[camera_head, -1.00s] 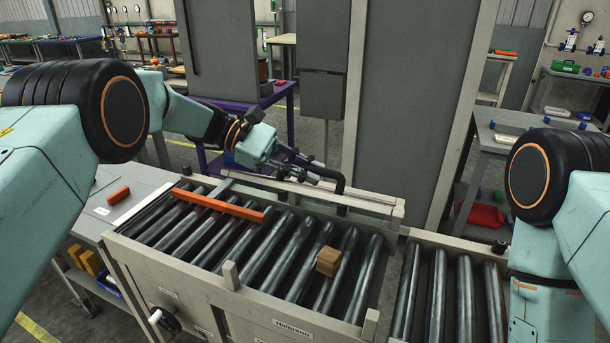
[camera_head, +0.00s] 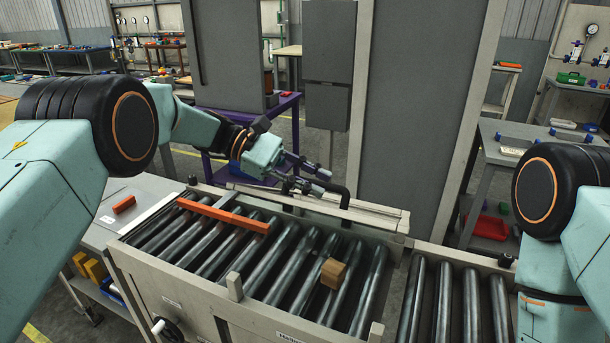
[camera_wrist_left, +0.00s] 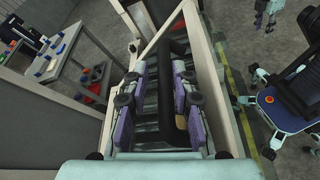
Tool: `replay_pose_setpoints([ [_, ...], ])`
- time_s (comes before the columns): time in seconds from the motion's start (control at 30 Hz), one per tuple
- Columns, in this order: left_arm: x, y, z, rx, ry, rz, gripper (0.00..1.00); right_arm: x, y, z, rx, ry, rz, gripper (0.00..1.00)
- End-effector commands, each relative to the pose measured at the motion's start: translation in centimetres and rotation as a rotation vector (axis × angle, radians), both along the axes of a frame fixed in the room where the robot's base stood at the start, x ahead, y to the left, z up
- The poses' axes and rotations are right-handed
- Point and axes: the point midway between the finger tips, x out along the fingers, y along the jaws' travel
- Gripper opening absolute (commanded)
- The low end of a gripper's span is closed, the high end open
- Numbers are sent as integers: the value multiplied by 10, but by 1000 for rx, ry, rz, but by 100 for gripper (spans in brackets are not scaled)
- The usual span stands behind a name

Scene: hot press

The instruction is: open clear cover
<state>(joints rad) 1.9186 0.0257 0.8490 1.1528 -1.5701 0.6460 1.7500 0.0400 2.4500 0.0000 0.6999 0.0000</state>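My left gripper (camera_head: 322,181) is over the far side of the roller bed, next to a black bar handle (camera_head: 345,197) at the far rail. In the left wrist view its two purple-and-grey finger sets (camera_wrist_left: 160,105) stand apart, with the black bar (camera_wrist_left: 177,70) running between or just beyond them. I cannot tell whether they touch it. The clear cover itself is hard to make out; the pale rail (camera_head: 375,212) by the handle may be its frame. My right gripper is out of view.
An orange bar (camera_head: 222,214) lies across the rollers, and a brown block (camera_head: 333,273) sits on them at right. A second roller section (camera_head: 455,300) adjoins on the right. A large grey panel (camera_head: 420,100) stands behind. A side table (camera_head: 125,190) is at left.

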Motion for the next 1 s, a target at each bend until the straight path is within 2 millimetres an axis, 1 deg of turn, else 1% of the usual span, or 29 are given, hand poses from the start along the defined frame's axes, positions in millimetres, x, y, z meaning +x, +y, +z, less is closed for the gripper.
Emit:
replay_pose_setpoints([
  [0.17, 5, 20, 8, 0, -4, 6, 24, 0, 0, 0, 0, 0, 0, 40],
  [0.4, 13, 67, 25, -1, -7, 7, 24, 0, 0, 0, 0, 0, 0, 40],
  [0.57, 17, 91, 33, 1, -3, 4, 24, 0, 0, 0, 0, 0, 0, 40],
  [0.8, 20, 106, 40, -1, -3, 2, 24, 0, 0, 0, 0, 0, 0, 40],
  [1.0, 20, 110, 42, -1, -1, 1, 24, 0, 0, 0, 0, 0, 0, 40],
])
